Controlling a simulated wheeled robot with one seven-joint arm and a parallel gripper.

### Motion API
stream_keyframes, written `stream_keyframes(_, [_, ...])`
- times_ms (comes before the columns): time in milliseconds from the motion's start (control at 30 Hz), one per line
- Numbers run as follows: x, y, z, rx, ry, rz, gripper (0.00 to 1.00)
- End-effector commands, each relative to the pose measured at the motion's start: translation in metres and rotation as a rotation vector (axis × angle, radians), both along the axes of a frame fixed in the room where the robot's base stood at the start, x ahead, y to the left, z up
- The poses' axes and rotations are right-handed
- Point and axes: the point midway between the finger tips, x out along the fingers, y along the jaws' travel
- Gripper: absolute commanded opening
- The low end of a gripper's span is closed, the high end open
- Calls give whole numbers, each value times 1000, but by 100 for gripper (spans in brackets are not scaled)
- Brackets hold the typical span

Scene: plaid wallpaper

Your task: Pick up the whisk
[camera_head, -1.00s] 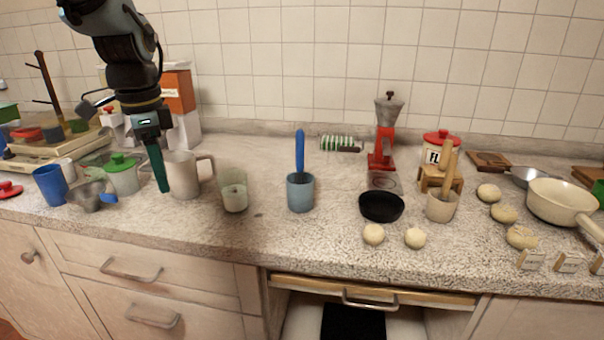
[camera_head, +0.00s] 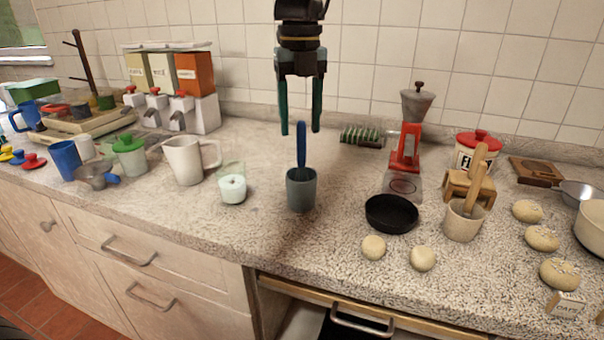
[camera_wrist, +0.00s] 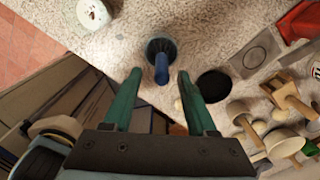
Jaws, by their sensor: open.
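The whisk (camera_head: 301,146) stands upright in a grey-blue cup (camera_head: 301,194) on the counter, with its blue handle pointing up. Its lower end is hidden inside the cup. In the wrist view the whisk handle (camera_wrist: 161,70) shows in the cup (camera_wrist: 152,48), ahead of the fingertips and roughly centred between them. My gripper (camera_head: 300,130) is open and empty, its green fingers pointing down around the top of the handle as seen from the head. The wrist view also shows the two fingers (camera_wrist: 160,73) spread apart. I cannot tell whether either finger touches the handle.
A candle glass (camera_head: 232,188) and a white pitcher (camera_head: 184,160) stand left of the cup. A black bowl (camera_head: 391,214) and a red grinder (camera_head: 406,148) are to the right. Two dough balls (camera_head: 373,247) lie near the front edge.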

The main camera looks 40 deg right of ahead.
Motion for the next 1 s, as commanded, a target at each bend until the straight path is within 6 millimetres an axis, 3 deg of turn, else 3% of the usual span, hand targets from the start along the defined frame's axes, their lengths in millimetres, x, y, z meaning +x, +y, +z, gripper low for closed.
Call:
stream_keyframes(233, [0, 0, -18, 1, 1, 2, 57])
stream_keyframes(500, [-1, -2, -56, 1, 1, 2, 57])
stream_keyframes(800, [0, -2, -62, 0, -1, 3, 57])
stream_keyframes(1000, [0, -2, -62, 0, -1, 3, 36])
